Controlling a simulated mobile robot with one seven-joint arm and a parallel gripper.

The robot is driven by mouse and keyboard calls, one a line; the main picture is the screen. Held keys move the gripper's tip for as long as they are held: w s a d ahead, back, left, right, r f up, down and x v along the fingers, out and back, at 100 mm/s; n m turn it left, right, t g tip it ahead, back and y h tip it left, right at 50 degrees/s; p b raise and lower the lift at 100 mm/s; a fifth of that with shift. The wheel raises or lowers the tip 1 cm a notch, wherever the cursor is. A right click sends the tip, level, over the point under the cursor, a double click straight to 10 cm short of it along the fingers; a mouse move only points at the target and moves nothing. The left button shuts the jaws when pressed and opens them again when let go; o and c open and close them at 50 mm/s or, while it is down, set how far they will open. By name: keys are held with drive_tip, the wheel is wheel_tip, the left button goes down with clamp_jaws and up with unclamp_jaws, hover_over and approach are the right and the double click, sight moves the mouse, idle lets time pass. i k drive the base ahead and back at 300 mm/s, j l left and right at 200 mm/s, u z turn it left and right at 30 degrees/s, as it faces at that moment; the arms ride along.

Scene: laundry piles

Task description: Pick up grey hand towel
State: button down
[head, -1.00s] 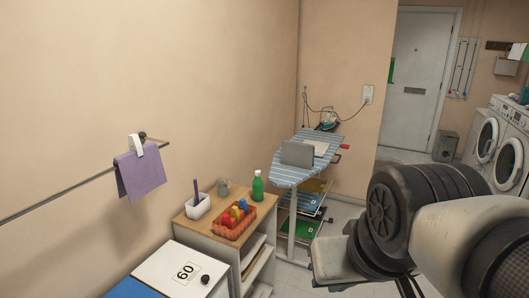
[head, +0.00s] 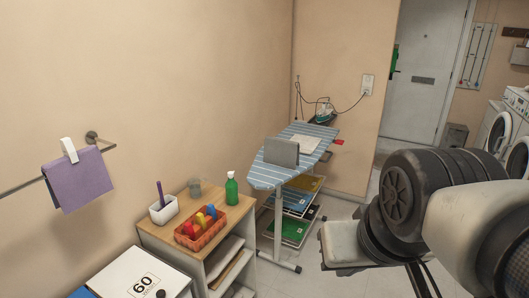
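A grey, flat rectangular piece (head: 281,152) stands up from the blue-striped ironing board (head: 266,175). It looks like cloth, but I cannot tell for sure that it is the grey hand towel. A purple towel (head: 78,182) hangs over the wall rail at the left, with a white clip at its top. My arm fills the lower right of the head view, to the right of the ironing board and nearer to me. My gripper's fingers do not show.
A wooden shelf unit (head: 172,232) bears an orange basket (head: 198,239), a green bottle (head: 231,190) and a white holder (head: 164,211). An iron (head: 323,113) with a cord stands at the board's far end. Open floor lies right of the board; washing machines (head: 516,130) stand far right.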

sight(280, 152)
drive_tip(key=u, duration=2.05)
drive_tip(key=z, duration=2.05)
drive_tip(key=i+l+u, duration=0.15)
drive_tip(key=u, duration=0.2)
drive_tip(key=i+l+u, duration=0.15)
drive_tip(key=u, duration=0.25)
drive_tip(key=i+l+u, duration=0.2)
drive_tip(key=u, duration=0.15)
drive_tip(key=i+l+u, duration=0.15)
drive_tip(key=l, duration=0.2)
drive_tip(key=i+l+u, duration=0.1)
drive_tip(key=l, duration=0.3)
drive_tip(key=i+l+u, duration=0.15)
drive_tip(key=l, duration=0.25)
